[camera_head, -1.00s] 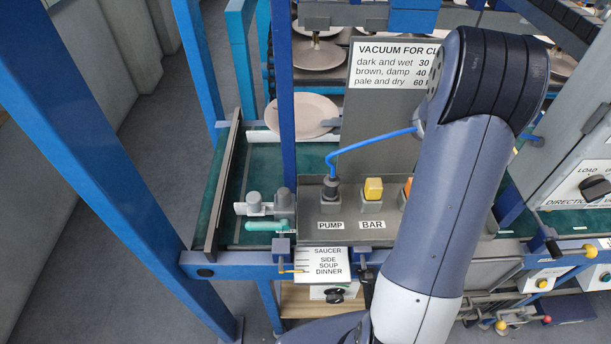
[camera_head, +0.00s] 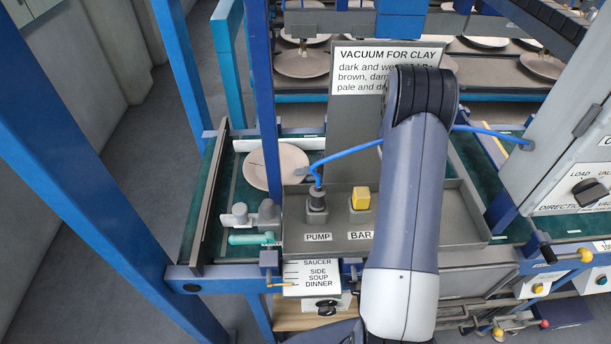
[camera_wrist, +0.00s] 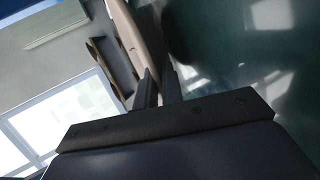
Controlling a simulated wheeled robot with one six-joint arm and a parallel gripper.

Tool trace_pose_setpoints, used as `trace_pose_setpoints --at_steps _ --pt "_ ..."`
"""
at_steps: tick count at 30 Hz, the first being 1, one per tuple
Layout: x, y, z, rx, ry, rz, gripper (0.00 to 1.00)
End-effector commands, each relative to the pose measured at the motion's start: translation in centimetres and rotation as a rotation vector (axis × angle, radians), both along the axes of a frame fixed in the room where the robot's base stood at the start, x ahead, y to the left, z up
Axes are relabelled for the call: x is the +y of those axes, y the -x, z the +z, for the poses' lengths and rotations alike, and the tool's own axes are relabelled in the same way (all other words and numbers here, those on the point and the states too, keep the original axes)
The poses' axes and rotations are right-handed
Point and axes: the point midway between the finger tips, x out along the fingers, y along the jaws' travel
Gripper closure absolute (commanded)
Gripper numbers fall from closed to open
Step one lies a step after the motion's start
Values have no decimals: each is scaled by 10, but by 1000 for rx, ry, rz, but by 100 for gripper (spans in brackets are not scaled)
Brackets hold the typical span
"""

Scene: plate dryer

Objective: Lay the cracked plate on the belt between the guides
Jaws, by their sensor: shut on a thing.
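The pale pinkish plate (camera_head: 280,168) shows at the left of the head view, above or on the green belt (camera_head: 220,196); I cannot tell whether it touches. A short dark line on its left part looks like the crack. In the wrist view, my gripper (camera_wrist: 158,82) is shut on the rim of the plate (camera_wrist: 138,38), which is seen nearly edge-on. My gripper is hidden in the head view. A dark side rail (camera_head: 207,195) and a white strip (camera_head: 247,145) border the belt, with grey rounded fittings (camera_head: 267,211) at its near end.
The grey control box with PUMP (camera_head: 317,205) and BAR (camera_head: 360,198) knobs stands right of the plate, below the VACUUM FOR CLAY sign (camera_head: 365,70). A blue post (camera_head: 265,95) rises close by. Other plates (camera_head: 301,63) sit on racks behind.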

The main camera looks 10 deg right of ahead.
Motion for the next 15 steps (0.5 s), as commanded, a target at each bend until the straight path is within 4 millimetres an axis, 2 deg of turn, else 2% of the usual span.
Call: trace_pose_setpoints --at_steps 4,15 --pt "0 -1 -11 -2 -1 -2 100" --pt "0 -1 -16 -3 0 -1 100"
